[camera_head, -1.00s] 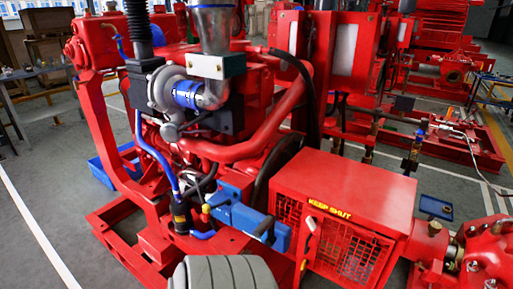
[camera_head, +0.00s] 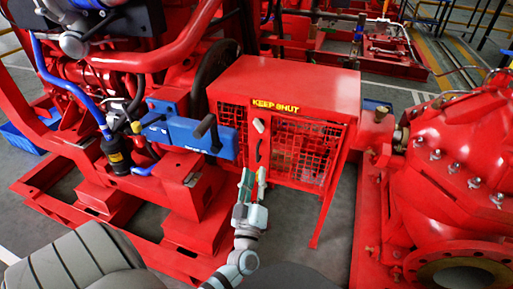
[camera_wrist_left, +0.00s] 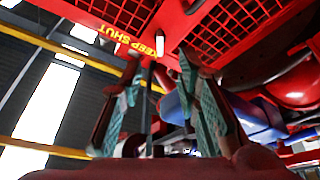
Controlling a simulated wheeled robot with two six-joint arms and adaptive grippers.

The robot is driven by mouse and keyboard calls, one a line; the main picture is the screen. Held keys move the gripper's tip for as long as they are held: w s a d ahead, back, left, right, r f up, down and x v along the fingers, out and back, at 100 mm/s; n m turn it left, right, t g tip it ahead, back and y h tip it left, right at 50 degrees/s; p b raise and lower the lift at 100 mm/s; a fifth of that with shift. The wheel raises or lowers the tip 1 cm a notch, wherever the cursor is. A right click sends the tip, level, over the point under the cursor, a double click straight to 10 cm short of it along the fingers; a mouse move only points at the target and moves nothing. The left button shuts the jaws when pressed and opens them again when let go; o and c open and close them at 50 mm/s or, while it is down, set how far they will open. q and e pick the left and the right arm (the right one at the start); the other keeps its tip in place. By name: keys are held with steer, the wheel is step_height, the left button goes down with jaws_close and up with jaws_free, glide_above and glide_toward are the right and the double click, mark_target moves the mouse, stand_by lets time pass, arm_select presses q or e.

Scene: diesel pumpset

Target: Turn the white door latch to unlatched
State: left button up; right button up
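The white door latch (camera_head: 258,125) is a small pale piece on the front of the red mesh-door box (camera_head: 305,85) marked KEEP SHUT. A dark handle with a pale edge (camera_head: 258,150) hangs just below it. My left gripper (camera_head: 253,174) is below the latch and handle, pointing up at them, with its green-padded fingers apart. In the left wrist view, the latch (camera_wrist_left: 160,44) shows beyond and between the tips of the open fingers (camera_wrist_left: 158,68). Nothing is seen held, and I cannot tell whether a finger touches the handle. My right gripper is out of view.
A blue block with a black lever (camera_head: 205,135) juts out left of the box. A red pump casing (camera_head: 460,170) stands on the right. The red base frame (camera_head: 185,230) lies low on the left. Grey floor (camera_head: 290,215) is open below the box.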

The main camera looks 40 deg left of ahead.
mark_target(258, 129)
arm_select(q)
steer(key=shift+n+y, duration=0.3)
steer(key=shift+y, duration=0.1)
steer(key=b+x, duration=0.1)
steer(key=x, duration=0.5)
steer(key=b+x, duration=0.1)
steer(key=x, duration=0.6)
steer(key=shift+a+r, duration=0.3)
steer(key=shift+w+a+r, duration=0.3)
steer(key=shift+w, duration=0.15)
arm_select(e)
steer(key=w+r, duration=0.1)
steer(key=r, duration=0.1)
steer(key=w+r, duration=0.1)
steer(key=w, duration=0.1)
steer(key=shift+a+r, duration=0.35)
arm_select(q)
steer(key=shift+c, duration=0.4)
jaws_close()
